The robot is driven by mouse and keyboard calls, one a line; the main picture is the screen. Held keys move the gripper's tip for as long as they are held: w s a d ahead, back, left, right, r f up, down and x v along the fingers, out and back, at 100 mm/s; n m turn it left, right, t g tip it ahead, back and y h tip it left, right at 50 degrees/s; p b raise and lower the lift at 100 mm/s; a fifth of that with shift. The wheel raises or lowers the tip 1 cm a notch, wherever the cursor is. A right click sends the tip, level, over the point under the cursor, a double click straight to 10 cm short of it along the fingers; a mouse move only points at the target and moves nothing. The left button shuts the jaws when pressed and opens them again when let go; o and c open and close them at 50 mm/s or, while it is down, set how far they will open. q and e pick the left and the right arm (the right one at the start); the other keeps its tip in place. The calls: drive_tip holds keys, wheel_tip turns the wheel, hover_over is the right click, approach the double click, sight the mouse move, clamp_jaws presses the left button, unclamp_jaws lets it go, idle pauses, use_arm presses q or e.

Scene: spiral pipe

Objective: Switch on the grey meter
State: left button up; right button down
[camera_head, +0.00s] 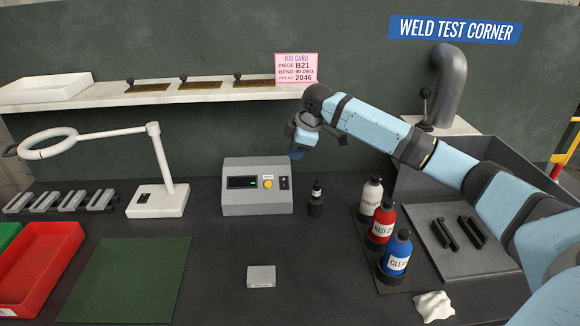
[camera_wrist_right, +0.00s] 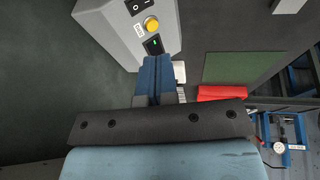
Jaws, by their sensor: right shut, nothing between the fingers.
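The grey meter (camera_head: 258,199) stands on the dark bench. Its sloped face has a dark display (camera_head: 242,183) with a small green mark, a yellow knob (camera_head: 268,184) and a black rocker switch (camera_head: 284,183) at the right. The wrist view also shows the meter (camera_wrist_right: 110,22), with the switch (camera_wrist_right: 140,7) marked O and I at the top edge. My right gripper (camera_head: 297,153) is shut and empty, above and behind the meter's right end. In the wrist view its blue fingers (camera_wrist_right: 156,68) overlap the display end; I cannot tell contact. My left gripper is not in view.
A small dark bottle (camera_head: 315,201) stands right of the meter. Several labelled bottles (camera_head: 382,227) stand further right. A white lamp (camera_head: 160,185) stands left. A shelf (camera_head: 200,93) runs behind. A small grey box (camera_head: 261,276) lies in front, with bare bench around it.

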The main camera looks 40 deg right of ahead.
sight(283, 187)
drive_tip(key=x, duration=0.8)
drive_tip(key=d+x, duration=0.1)
drive_tip(key=x, duration=0.3)
drive_tip(key=shift+w, duration=0.15)
drive_tip(key=shift+w+d+f, duration=0.15)
drive_tip(key=shift+f, duration=0.35)
drive_tip(key=shift+p, duration=0.4)
drive_tip(key=shift+f, duration=0.1)
